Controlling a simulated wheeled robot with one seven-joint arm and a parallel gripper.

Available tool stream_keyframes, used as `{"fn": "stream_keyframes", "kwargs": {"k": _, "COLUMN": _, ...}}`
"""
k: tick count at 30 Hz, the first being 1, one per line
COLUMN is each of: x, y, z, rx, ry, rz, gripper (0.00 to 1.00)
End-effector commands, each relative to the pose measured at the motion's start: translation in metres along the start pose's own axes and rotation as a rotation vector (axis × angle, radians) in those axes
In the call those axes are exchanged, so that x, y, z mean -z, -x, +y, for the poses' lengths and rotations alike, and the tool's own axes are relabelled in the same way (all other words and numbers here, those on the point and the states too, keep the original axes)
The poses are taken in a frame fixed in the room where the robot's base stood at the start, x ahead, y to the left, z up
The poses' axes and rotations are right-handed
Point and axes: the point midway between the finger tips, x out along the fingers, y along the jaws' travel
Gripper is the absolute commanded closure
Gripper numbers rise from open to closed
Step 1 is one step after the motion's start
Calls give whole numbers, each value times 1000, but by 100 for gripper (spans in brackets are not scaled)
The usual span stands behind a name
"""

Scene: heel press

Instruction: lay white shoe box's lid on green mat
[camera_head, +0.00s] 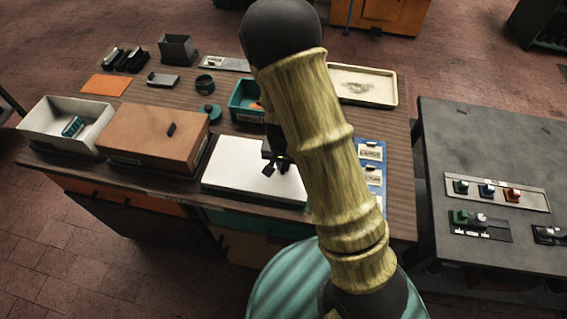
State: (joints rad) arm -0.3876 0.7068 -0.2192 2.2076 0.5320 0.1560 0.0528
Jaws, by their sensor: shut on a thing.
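The white shoe box (43,133) stands open at the left of the table, with a small teal item (73,126) inside. Its flat white lid (237,171) is at the front middle of the table, right of the brown box. My gripper (275,165) is over the lid, shut on its small dark handle. The lid looks level and low; I cannot tell whether it touches what is under it. I cannot make out the green mat; the lid may hide it. My arm hides part of the lid's right side.
A closed brown box (152,138) stands just left of the lid. A teal bin (245,101) and round teal container (208,113) are behind. A cream tray (364,85) is at the back right.

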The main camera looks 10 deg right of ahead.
Motion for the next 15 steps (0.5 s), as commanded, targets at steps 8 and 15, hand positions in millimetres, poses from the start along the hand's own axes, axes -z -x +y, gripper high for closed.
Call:
{"fn": "stream_keyframes", "kwargs": {"k": 8, "x": -1, "y": -3, "z": 0, "rx": 0, "ry": 0, "rz": 0, "gripper": 68}}
{"fn": "stream_keyframes", "kwargs": {"k": 15, "x": 0, "y": -2, "z": 0, "rx": 0, "ry": -1, "rz": 0, "gripper": 68}}
